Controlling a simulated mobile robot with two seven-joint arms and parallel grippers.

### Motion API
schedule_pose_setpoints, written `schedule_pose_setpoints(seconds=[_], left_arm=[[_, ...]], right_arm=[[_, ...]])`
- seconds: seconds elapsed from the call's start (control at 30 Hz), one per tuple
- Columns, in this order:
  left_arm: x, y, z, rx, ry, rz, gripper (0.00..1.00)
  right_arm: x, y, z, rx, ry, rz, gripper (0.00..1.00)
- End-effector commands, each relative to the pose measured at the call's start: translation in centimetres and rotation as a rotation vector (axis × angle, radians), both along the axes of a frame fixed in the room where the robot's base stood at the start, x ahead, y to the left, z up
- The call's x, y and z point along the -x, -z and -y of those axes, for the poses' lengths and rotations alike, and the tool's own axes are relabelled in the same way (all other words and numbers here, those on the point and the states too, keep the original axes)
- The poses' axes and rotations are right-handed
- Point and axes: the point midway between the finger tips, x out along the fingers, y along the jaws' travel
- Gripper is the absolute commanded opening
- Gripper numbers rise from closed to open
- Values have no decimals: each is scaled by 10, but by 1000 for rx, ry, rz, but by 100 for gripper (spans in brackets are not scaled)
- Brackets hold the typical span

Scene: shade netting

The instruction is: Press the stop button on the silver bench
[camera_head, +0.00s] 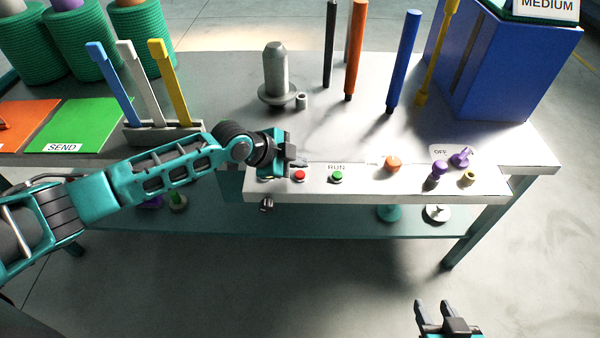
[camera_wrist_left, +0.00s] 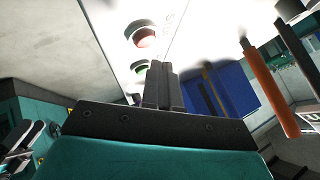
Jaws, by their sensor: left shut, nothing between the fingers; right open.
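The silver bench (camera_head: 350,70) carries a light panel (camera_head: 400,183) along its front edge. A red button (camera_head: 300,175) sits near the panel's left end; any label for it is hidden or unreadable. A green button (camera_head: 337,176) is to its right, below the word RUN. My left gripper (camera_head: 299,163) is shut and empty, just behind and above the red button. In the left wrist view the red button (camera_wrist_left: 146,38) lies beyond the shut fingertips (camera_wrist_left: 160,66), apart from them in the picture; the gap's depth is unclear. My right gripper (camera_head: 442,312) is open, in front of the bench.
Right of the buttons are an orange knob (camera_head: 392,163), purple levers and a tan knob (camera_head: 468,178). Three levers (camera_head: 160,130) stand behind my left arm. A grey spindle (camera_head: 276,75), upright coloured rods and a blue box (camera_head: 505,65) stand farther back. Floor in front is clear.

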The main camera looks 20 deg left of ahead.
Motion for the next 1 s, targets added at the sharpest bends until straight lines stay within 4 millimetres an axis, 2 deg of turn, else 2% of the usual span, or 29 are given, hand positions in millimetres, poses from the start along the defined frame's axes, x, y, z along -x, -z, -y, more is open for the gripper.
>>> schedule_pose_setpoints(seconds=[0.1,0.5,1.0], left_arm=[[0,-16,0,-1,0,1,0],[0,-55,0,0,-1,1,0],[0,-56,0,0,-1,1,0]], right_arm=[[0,-15,0,0,0,0,43],[0,-51,0,0,0,1,43],[0,-52,-1,-3,2,1,43]])
